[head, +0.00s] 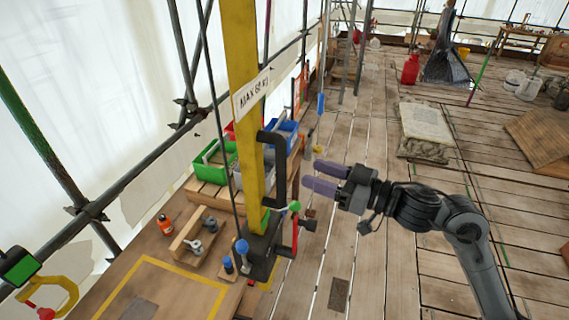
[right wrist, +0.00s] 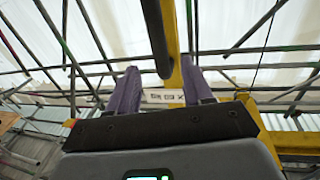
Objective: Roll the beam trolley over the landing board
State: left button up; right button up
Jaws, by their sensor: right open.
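A yellow post (head: 243,100) with a "MAX 60 KG" label rises from a dark base at the centre left. A black bar handle (head: 280,170) sticks out from its right side. My right gripper (head: 312,177) is open and empty, its purple fingers pointing at the handle from the right with a small gap. In the right wrist view, the handle (right wrist: 155,35) appears between the two fingers, with the yellow post behind. A board with a yellow outline (head: 180,274) lies at the lower left; it may be the landing board. I cannot make out a beam trolley. My left gripper is not in view.
Green (head: 213,172) and blue (head: 285,138) bins stand behind the post. An orange bottle (head: 165,224) stands near the board. Planks right of the post are mostly clear.

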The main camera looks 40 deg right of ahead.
aim_at(281, 161)
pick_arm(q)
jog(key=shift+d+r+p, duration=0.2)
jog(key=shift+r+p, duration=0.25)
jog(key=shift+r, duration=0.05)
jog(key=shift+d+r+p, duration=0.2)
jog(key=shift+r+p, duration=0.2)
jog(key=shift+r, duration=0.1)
pick_arm(e)
jog(key=shift+x, duration=4.85)
jog(key=shift+c, duration=0.8)
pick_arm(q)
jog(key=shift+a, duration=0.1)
pick_arm(e)
grip_shut()
